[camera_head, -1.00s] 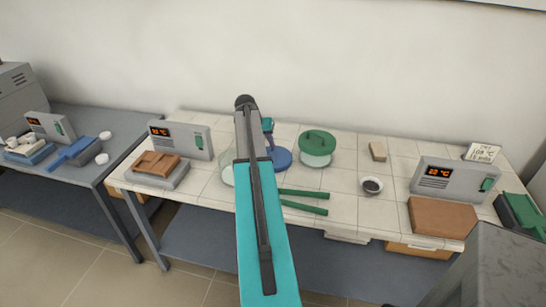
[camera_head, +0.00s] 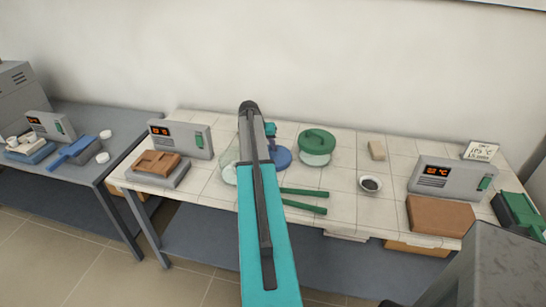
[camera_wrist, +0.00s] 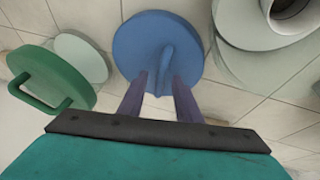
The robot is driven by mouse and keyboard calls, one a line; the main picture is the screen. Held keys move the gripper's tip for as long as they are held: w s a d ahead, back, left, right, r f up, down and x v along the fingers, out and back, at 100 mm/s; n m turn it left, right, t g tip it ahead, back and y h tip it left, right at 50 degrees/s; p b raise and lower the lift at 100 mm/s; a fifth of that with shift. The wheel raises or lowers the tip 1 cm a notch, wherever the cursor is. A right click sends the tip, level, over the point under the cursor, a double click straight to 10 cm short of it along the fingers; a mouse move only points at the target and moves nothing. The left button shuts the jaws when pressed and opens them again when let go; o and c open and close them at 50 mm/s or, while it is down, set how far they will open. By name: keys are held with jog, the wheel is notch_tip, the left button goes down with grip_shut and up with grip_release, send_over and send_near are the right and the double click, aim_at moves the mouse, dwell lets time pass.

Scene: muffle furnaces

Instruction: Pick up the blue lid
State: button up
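The blue lid (camera_wrist: 138,42) is a round disc with a raised blue handle on top. In the wrist view it lies at the top middle, just beyond my gripper (camera_wrist: 157,82). The two dark fingers are apart, one on each side of the handle. I cannot tell whether they touch it. In the head view the blue lid (camera_head: 281,158) shows only partly, lying on the white tiled table behind my arm. My gripper's fingertips are hidden there by my own arm.
A glass jar with a green lid (camera_head: 317,141) stands right of the blue lid. Green tongs (camera_head: 304,200) lie in front. A glass vessel (camera_head: 229,172) is close on the left. A small dark-filled bowl (camera_head: 370,184), a tan block (camera_head: 376,150) and grey furnace controllers (camera_head: 453,178) stand farther off.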

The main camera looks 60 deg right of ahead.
grip_shut()
jog(key=shift+r, duration=0.2)
notch_tip(320, 180, up, 18)
jog(key=b, duration=0.4)
jog(key=shift+f, duration=0.15)
dwell(0.4)
dwell(0.5)
